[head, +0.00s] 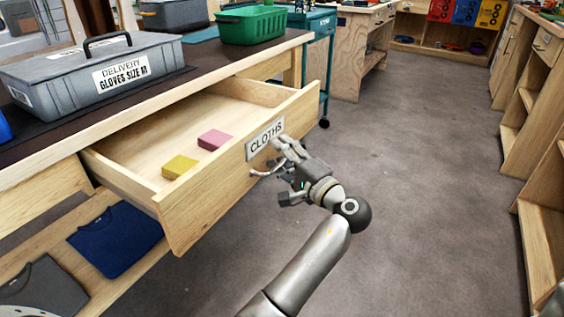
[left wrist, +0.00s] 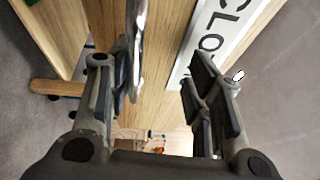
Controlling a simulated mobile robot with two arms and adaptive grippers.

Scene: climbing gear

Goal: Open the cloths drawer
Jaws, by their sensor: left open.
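The wooden cloths drawer (head: 205,195) stands pulled well out of the bench in the head view. A yellow block-shaped cloth (head: 180,166) and a pink one (head: 214,139) lie inside. Its front carries the CLOTHS label (head: 264,138), which also shows in the left wrist view (left wrist: 222,32). The pale curved handle (head: 264,172) is below the label. My left gripper (head: 282,172) is open at the drawer front. In the left wrist view, the handle (left wrist: 138,45) shows beside the left finger of my open gripper (left wrist: 167,85); contact is unclear. My right gripper is not in view.
A grey lidded box (head: 90,75) labelled gloves and a green bin (head: 250,24) stand on the bench top (head: 130,113). A blue folded cloth (head: 117,240) lies on the shelf below. Grey floor (head: 430,190) is free on the right, up to wooden shelving (head: 540,190).

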